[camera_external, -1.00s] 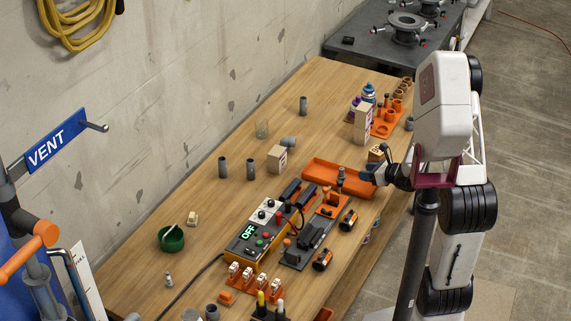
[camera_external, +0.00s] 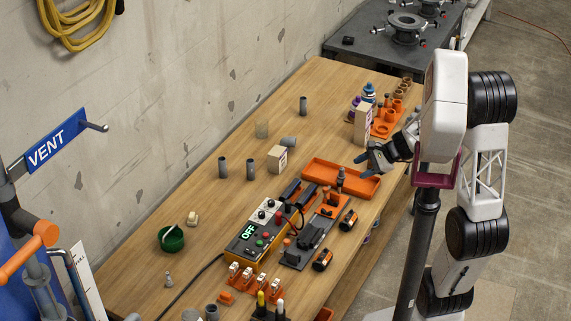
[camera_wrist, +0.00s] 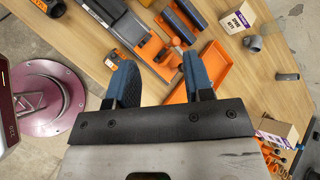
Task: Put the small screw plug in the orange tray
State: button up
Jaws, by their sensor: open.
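The orange tray (camera_external: 318,170) lies on the bench at centre, and its visible floor looks empty. It also shows in the wrist view (camera_wrist: 212,76), partly behind my right finger. My gripper (camera_external: 362,163) is above the bench by the tray's far side, with a dark-blue finger at each side of the wrist view (camera_wrist: 160,76). Its fingers are apart with nothing between them. I cannot single out the small screw plug for sure. A small grey metal piece (camera_external: 169,280) stands near the front left of the bench, but it is too small to identify.
A control box reading OFF (camera_external: 257,235) and a black-and-orange fixture (camera_external: 310,240) stand in front of the tray. The bench's left-middle is mostly clear.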

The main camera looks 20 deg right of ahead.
jog(key=s+d+r+n+h, duration=0.2)
jog(key=s+r+n+h, duration=0.1)
jog(key=s, duration=0.4)
jog(key=s+d+r+n+h, duration=0.2)
jog(key=s+r+n+h, duration=0.2)
jog(key=s+r+n, duration=0.1)
jog(key=s+d+r+n+g+h, duration=0.1)
jog(key=s+d+r+n+h, duration=0.2)
jog(key=s+n, duration=0.3)
jog(key=s, duration=0.3)
jog(key=shift+r+n, duration=0.3)
jog(key=shift+r, duration=0.1)
